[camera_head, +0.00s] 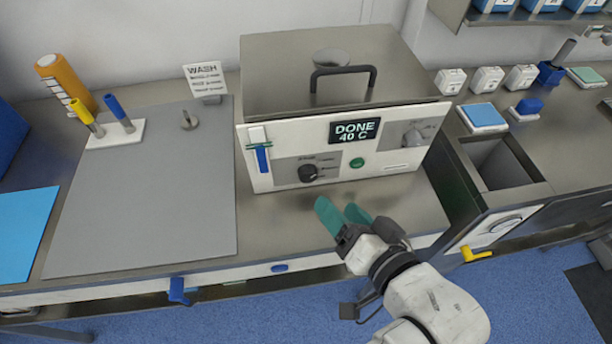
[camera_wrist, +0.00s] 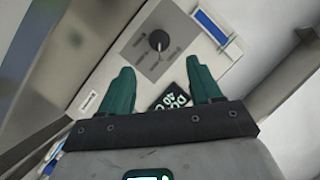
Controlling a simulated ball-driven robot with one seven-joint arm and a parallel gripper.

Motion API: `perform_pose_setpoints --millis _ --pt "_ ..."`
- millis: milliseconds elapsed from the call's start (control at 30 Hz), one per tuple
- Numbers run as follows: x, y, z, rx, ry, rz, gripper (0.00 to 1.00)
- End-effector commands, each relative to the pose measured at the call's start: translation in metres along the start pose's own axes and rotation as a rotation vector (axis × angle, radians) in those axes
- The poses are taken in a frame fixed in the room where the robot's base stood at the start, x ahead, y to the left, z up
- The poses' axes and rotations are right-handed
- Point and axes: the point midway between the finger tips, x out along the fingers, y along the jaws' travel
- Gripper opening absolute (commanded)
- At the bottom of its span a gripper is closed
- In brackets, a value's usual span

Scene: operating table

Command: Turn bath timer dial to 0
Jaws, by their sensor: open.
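The bath (camera_head: 330,70) is a grey metal box with a white front panel. A black dial (camera_head: 308,173) sits on a grey plate low on that panel, and it also shows in the wrist view (camera_wrist: 158,40). A silver knob (camera_head: 413,137) is on the panel's right side. The labels are too small to read, so I cannot tell which is the timer. The display (camera_head: 355,130) reads "DONE 40 C". My gripper (camera_head: 337,206) is open and empty, in front of the panel, below and right of the black dial. In the wrist view its green fingers (camera_wrist: 160,68) are apart, not touching the dial.
A blue-handled slider (camera_head: 262,157) is at the panel's left, and a green button (camera_head: 357,163) is right of the black dial. A black handle (camera_head: 343,72) tops the lid. A grey mat (camera_head: 150,200) lies left; an open basin (camera_head: 500,165) is right.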

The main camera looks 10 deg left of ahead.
Motion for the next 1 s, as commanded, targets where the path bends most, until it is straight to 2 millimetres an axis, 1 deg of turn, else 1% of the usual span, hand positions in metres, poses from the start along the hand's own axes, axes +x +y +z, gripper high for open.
perform_pose_setpoints --millis 300,500,700,933,967,1000 --pt "0.057 0.000 -0.001 -0.002 -0.002 0.001 0.64" --pt "0.083 0.000 0.000 -0.002 -0.002 0.002 0.64" --pt "0.093 0.001 0.000 -0.001 -0.001 0.002 0.64" --pt "0.093 0.001 0.000 -0.001 -0.001 0.003 0.64" --pt "0.093 0.001 0.000 -0.001 -0.002 0.003 0.63" --pt "0.093 0.001 0.000 -0.001 -0.002 0.003 0.59"
